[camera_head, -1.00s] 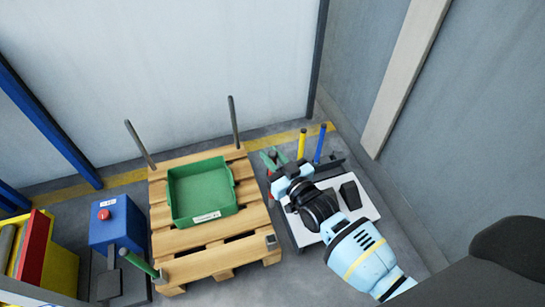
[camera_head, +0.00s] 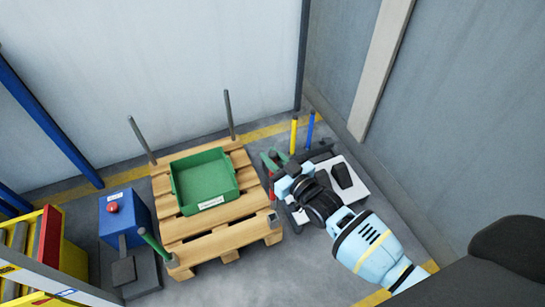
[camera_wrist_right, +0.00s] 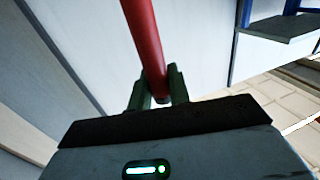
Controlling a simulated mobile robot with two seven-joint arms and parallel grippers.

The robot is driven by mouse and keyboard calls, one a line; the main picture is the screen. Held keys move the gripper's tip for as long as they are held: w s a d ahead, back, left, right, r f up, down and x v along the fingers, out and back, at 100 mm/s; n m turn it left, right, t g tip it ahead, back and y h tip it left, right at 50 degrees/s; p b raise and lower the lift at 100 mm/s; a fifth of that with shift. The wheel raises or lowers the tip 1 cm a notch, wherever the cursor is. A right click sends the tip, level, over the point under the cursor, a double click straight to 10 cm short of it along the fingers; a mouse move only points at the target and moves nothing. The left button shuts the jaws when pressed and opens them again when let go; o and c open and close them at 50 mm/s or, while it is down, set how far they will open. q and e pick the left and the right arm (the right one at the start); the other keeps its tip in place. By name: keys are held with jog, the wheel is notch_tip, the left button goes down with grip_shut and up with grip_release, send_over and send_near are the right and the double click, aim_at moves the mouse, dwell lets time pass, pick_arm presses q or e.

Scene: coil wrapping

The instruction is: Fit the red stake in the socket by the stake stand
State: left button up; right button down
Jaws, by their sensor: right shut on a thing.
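My right gripper (camera_head: 271,161) is beside the right edge of the pallet, left of the stake stand (camera_head: 322,150). In the right wrist view its green fingers (camera_wrist_right: 158,88) are shut on the red stake (camera_wrist_right: 146,45), which extends up out of that picture. The stand holds a yellow stake (camera_head: 293,136) and a blue stake (camera_head: 310,130), both upright. A small grey socket (camera_head: 273,219) at the pallet's front right corner looks empty. My left gripper is out of view.
The wooden pallet (camera_head: 225,240) carries a green bin (camera_head: 205,180). Grey stakes (camera_head: 142,140) (camera_head: 228,114) stand at its back corners and a green stake (camera_head: 155,245) at its front left. A blue box with a red button (camera_head: 125,215) stands left. Walls close the back and right.

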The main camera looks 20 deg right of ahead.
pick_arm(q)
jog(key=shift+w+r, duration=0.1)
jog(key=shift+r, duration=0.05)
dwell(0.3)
